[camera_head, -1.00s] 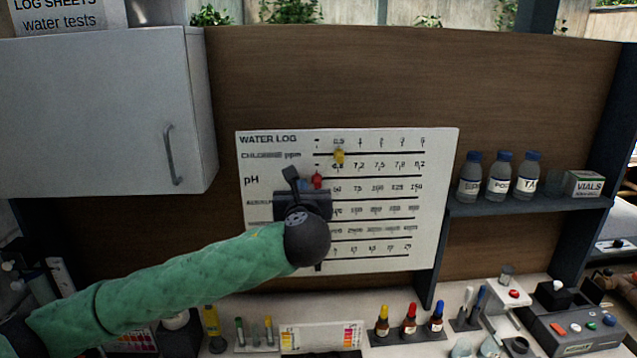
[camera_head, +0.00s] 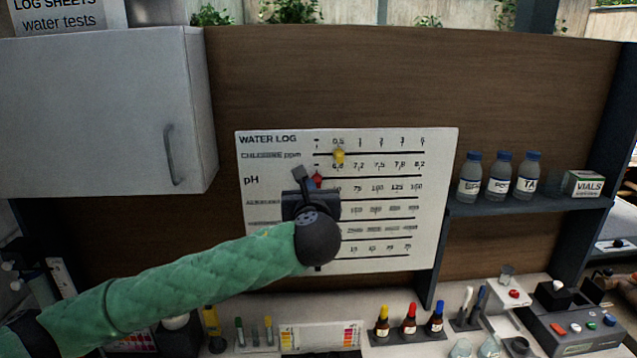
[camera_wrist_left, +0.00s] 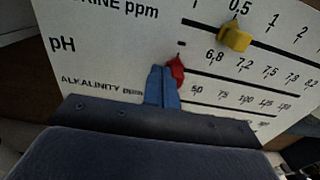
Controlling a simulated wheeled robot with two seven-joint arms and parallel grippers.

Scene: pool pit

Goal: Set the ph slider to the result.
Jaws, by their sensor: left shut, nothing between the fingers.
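The white water log board (camera_head: 420,160) hangs on the wooden wall. Its red pH slider (camera_head: 318,180) sits at the far left of the pH line, left of the 6.8 mark; it also shows in the left wrist view (camera_wrist_left: 175,73). The yellow chlorine slider (camera_head: 339,156) is near 0.5 on the line above. My left gripper (camera_wrist_left: 161,72) is shut and empty, its blue fingers just left of the red slider, against it or very close. In the head view the left gripper (camera_head: 303,175) hides part of the lower rows. My right gripper is not in view.
A grey cabinet (camera_head: 100,115) is at the left. A shelf (camera_head: 540,203) with bottles is right of the board. Below, the counter holds dropper bottles (camera_head: 409,320), a colour chart (camera_head: 320,337) and a tester with buttons (camera_head: 580,330).

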